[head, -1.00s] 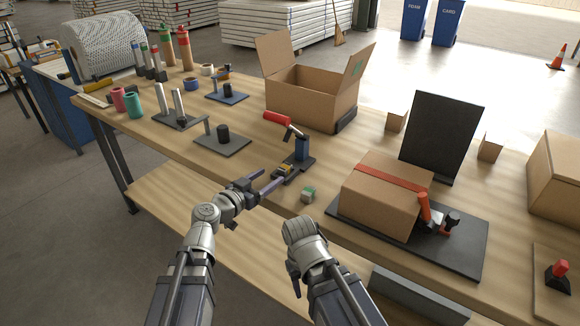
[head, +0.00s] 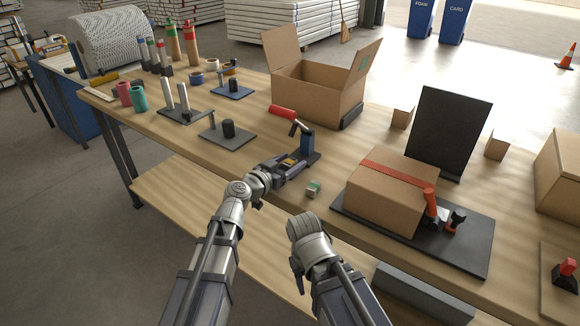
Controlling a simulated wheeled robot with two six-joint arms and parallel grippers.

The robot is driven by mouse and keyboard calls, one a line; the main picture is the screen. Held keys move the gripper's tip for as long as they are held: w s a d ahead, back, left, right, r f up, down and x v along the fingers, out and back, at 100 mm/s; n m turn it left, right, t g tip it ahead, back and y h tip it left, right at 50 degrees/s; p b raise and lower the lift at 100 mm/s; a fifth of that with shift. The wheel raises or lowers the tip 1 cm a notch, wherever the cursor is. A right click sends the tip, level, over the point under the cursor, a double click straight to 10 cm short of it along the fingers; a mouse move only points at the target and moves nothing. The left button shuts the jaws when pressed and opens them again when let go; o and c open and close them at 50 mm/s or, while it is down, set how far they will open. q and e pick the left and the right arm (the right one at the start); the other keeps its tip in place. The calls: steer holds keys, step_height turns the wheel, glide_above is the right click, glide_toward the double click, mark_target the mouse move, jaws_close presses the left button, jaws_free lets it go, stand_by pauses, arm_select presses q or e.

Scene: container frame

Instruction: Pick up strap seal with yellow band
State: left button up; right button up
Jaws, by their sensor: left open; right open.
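A small yellow-topped piece (head: 288,161), which looks like the strap seal with the yellow band, sits at the dark base of the red-handled tool (head: 306,142) near the table's front edge. My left gripper (head: 290,165) is open, with its fingers reaching around the yellow piece from the left. The fingers hide most of its sides, and I cannot tell whether they touch it. A small block with a green and white top (head: 313,189) lies on the table just right of my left gripper. My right gripper (head: 298,276) is open, low in front of the table, partly hidden by its own wrist.
A taped carton (head: 392,192) on a dark plate (head: 466,248) stands to the right. An open carton (head: 317,94) stands behind the tool. A dark plate with a black knob (head: 228,134) lies to the left. Bare wood lies between them.

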arm_select(q)
jaws_close()
stand_by(0.6)
